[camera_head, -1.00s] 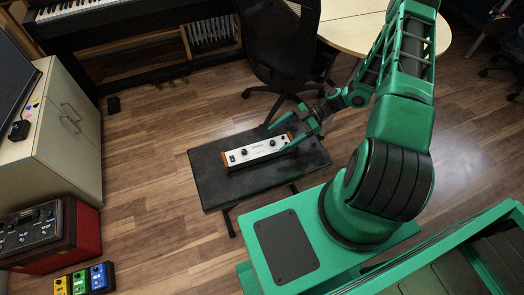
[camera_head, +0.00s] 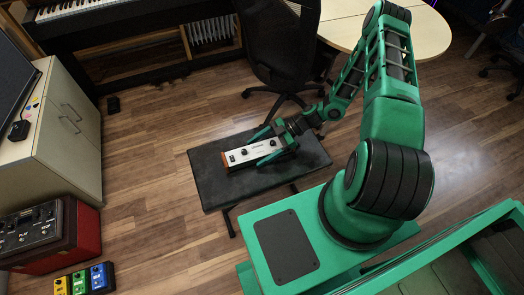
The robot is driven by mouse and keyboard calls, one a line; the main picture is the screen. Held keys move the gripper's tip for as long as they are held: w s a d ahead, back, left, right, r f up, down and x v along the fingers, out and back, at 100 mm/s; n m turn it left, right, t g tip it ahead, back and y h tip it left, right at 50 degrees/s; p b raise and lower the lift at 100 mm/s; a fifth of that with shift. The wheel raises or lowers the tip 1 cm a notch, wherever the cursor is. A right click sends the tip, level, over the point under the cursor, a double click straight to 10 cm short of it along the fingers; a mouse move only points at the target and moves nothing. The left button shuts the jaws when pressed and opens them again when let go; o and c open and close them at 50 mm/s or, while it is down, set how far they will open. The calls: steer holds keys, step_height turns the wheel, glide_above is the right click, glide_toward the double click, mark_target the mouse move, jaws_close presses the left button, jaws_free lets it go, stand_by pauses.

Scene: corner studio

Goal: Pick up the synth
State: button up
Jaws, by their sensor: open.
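The synth (camera_head: 241,155) is a small, long white box with dark knobs and orange-brown end panels. It lies on the black bench (camera_head: 214,187) in the middle of the camera_head view. My gripper (camera_head: 263,147) is open, with one green finger along the far side of the synth and the other over or along its near side. The gripper body covers the synth's right end. I cannot tell whether the fingers touch it.
A black office chair (camera_head: 275,45) stands just behind the bench. A pale round table (camera_head: 345,27) is at the back right, a cabinet (camera_head: 60,135) at the left. A red box (camera_head: 73,232) and colored pedals (camera_head: 80,281) are at the lower left.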

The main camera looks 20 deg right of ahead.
steer(key=shift+a, duration=0.1)
steer(key=c, duration=1.7)
